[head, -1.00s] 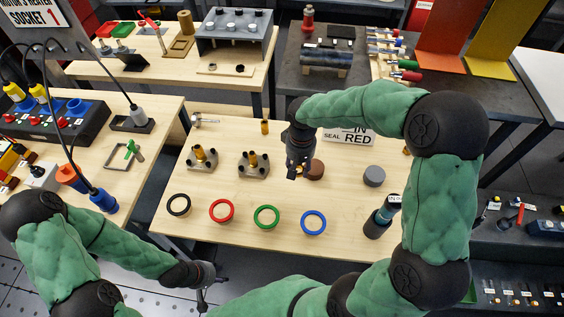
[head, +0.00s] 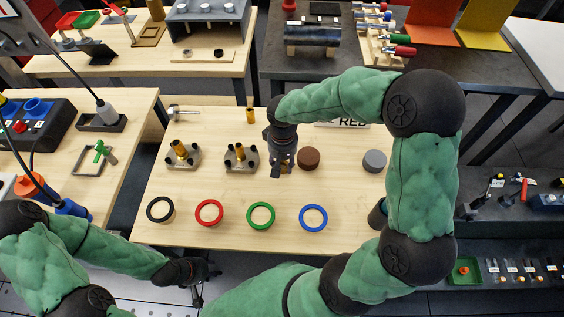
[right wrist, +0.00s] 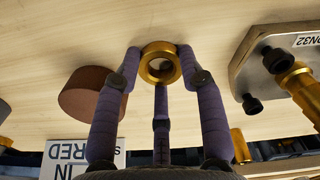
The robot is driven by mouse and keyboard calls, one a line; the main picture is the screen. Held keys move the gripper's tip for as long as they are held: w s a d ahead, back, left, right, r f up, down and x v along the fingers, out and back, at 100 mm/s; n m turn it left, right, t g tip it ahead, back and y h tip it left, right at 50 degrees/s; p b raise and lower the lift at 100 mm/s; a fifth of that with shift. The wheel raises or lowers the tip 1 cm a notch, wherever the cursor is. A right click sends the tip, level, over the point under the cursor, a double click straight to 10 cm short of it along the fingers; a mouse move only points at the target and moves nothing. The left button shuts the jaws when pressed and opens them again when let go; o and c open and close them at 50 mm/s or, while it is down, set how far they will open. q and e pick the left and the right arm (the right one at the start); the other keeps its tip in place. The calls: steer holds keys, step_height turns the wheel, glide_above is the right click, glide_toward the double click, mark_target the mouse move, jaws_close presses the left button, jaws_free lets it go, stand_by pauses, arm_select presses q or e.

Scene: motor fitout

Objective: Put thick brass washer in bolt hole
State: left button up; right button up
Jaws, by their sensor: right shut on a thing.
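A thick brass washer (right wrist: 150,76) is held between the fingertips of my right gripper (right wrist: 162,66) in the right wrist view, its open ring facing the camera. In the head view my right gripper (head: 280,169) is above the table, between the right flange plate (head: 241,159) and the brown disc. That plate carries a brass stub and dark bolts, and its edge shows in the right wrist view (right wrist: 268,68). A second, similar flange plate (head: 183,157) stands to its left. I cannot make out an empty bolt hole. My left gripper (head: 205,273) is low, off the table's front edge; its fingers are unclear.
Black, red (head: 209,212), green (head: 261,215) and blue rings lie along the table front. A brown disc (head: 308,158) and a grey disc (head: 374,160) lie right of the plates. A brass piece (head: 250,116) stands behind. Bare wood lies between them.

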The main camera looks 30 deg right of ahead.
steer(key=shift+f, duration=0.15)
steer(key=o, duration=1.2)
